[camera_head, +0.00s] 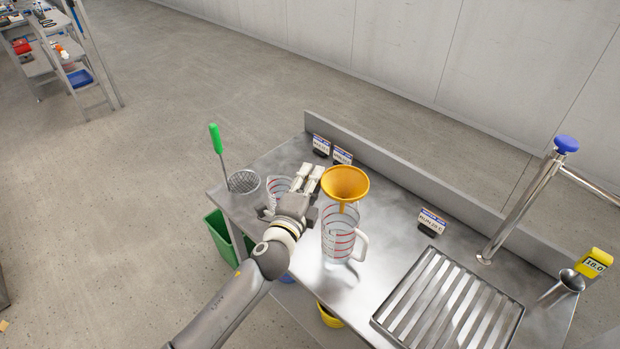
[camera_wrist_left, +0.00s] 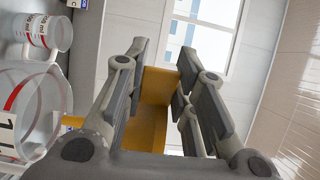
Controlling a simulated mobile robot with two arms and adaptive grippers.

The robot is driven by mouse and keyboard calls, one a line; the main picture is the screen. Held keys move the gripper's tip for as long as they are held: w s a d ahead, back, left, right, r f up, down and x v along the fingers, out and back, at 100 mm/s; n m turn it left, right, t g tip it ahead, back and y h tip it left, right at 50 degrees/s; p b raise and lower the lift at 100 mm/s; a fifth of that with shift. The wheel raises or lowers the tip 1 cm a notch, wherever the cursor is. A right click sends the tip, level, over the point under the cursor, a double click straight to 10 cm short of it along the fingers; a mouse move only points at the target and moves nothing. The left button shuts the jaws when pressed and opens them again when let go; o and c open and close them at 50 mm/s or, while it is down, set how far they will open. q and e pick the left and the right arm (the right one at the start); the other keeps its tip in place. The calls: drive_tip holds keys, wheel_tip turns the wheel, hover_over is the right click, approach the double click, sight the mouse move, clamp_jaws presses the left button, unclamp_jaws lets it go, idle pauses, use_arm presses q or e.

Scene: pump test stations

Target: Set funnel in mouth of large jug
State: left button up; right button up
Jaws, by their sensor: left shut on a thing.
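The yellow-orange funnel (camera_head: 345,181) is upright with its wide cone facing up, at the mouth of the large jug (camera_head: 338,240). In the head view its spout points down at the jug's mouth; I cannot tell how far it reaches inside. The jug is clear with red marks and a handle on its right. My left gripper (camera_head: 314,177) is shut on the funnel at its left side. In the left wrist view the funnel (camera_wrist_left: 155,100) shows between the fingers, and the large jug (camera_wrist_left: 35,100) is at the left edge. My right gripper is not in view.
A smaller clear jug (camera_head: 278,185) stands left of my gripper, beside a mesh strainer (camera_head: 244,181) with a green handle. A slatted metal drain (camera_head: 448,305), a metal pipe (camera_head: 520,205) and a yellow display (camera_head: 594,263) lie to the right. Bare steel counter (camera_head: 390,220) is right of the jug.

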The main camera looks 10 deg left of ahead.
use_arm(q)
wheel_tip(320, 180, down, 10)
drive_tip(key=b, duration=0.8)
drive_tip(key=shift+r+b, duration=0.15)
drive_tip(key=shift+b, duration=0.15)
drive_tip(key=o, duration=1.5)
drive_tip(key=shift+o, duration=0.2)
drive_tip(key=shift+r, duration=0.15)
wheel_tip(320, 180, up, 8)
drive_tip(key=p, duration=0.7)
drive_tip(key=shift+p, duration=0.4)
